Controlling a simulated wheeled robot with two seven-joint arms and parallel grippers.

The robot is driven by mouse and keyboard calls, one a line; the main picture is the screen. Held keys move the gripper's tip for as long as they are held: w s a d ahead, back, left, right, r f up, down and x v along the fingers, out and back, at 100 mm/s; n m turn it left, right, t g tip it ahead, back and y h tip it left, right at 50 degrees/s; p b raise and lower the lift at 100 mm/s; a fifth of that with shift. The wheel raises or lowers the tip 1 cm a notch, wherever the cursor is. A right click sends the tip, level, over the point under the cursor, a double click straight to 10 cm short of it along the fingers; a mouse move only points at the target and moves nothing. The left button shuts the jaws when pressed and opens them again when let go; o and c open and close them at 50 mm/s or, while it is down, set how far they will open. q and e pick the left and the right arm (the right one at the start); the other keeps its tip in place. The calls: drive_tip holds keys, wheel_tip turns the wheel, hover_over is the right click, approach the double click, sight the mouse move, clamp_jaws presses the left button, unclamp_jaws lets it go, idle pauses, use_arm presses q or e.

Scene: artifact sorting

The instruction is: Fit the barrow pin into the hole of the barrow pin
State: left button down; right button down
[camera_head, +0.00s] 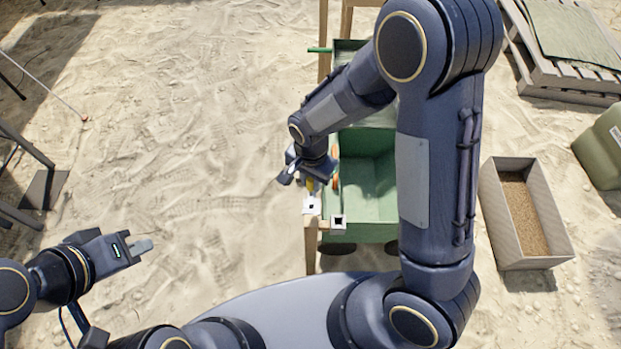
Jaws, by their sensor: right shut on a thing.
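The green barrow (368,188) stands right of centre, with wooden handles and dark wheels, partly hidden behind my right arm. My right gripper (308,179) is at the barrow's left side, above the near end of a wooden handle (311,245). It is shut on a small yellow piece, seemingly the barrow pin (310,186), mostly hidden by the fingers. I cannot make out the pin hole. My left gripper (143,246) is over sand at lower left, away from the barrow; its finger gap is unclear.
A grey box of brown grain (493,203) stands right of the barrow. A green canister (604,148) is at the right edge. A pallet with a green mat (570,35) lies at top right. Dark frame legs (40,190) stand at left. Sand between is open.

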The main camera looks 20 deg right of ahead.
sight(312, 187)
drive_tip(key=shift+f+b, duration=2.25)
drive_tip(key=shift+f, duration=0.6)
drive_tip(key=shift+f+b, duration=2.1)
drive_tip(key=shift+f, duration=0.55)
drive_tip(key=c, duration=1.2)
unclamp_jaws()
drive_tip(key=shift+o, duration=0.2)
wheel_tip(312, 187, up, 7)
drive_tip(key=shift+f+p, duration=0.1)
drive_tip(key=shift+p, duration=0.9)
drive_tip(key=shift+r, duration=0.5)
drive_tip(key=shift+r, duration=0.1)
